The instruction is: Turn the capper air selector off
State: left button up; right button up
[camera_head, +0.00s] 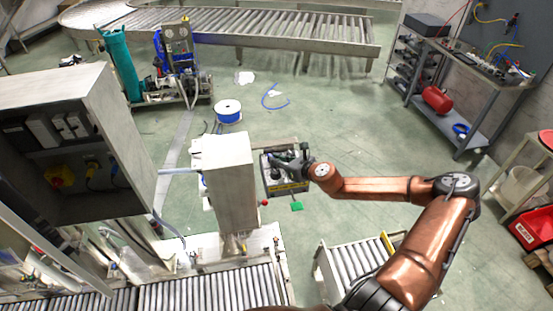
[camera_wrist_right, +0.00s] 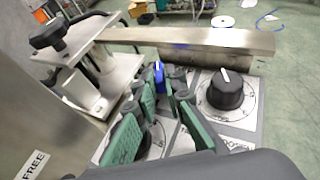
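The control panel (camera_head: 285,185) hangs beside the pale column, and my right gripper (camera_head: 290,165) is over it. In the right wrist view, a large black selector knob (camera_wrist_right: 226,90) with a white pointer mark sits on a printed dial plate right of the fingers. A blue knob (camera_wrist_right: 158,76) shows just beyond the fingertips. My right gripper (camera_wrist_right: 161,92) shows green-padded fingers spread apart, with a dark part and dial partly hidden between them. I cannot read which knob is the capper air selector. My left gripper is out of view.
A metal bar (camera_wrist_right: 190,38) runs along the panel's far side, and a clamp with a black knob (camera_wrist_right: 48,35) stands left of the fingers. The pale column (camera_head: 230,180) is close left of the panel. Roller conveyors (camera_head: 215,290) lie in front. Open floor (camera_head: 340,130) lies beyond.

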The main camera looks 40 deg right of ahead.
grip_shut()
jog(key=shift+d, duration=0.1)
jog(key=shift+a+r, duration=0.1)
jog(key=shift+a, duration=0.15)
jog(key=shift+a+r+m+h+p, duration=0.1)
jog(key=shift+a+m+h+p, duration=0.1)
jog(key=shift+m+h+p, duration=0.45)
jog(key=shift+a+m+g+h+p, duration=0.15)
jog(key=shift+m+h+p, duration=0.1)
jog(key=shift+m+h, duration=0.25)
jog(key=shift+a+m+g+h+p, duration=0.1)
jog(key=shift+m+g+h+p, duration=0.1)
jog(key=shift+m+h, duration=0.25)
jog(key=m+h+p, duration=0.1)
jog(key=h+p, duration=0.1)
jog(key=m+g+h+p, duration=0.1)
jog(key=shift+w+a+m, duration=0.15)
jog(key=shift+a+m, duration=0.1)
jog(key=shift+m, duration=0.05)
jog(key=shift+m+g+h+p, duration=0.45)
jog(key=shift+m+h+p, duration=0.35)
jog(key=shift+h, duration=0.2)
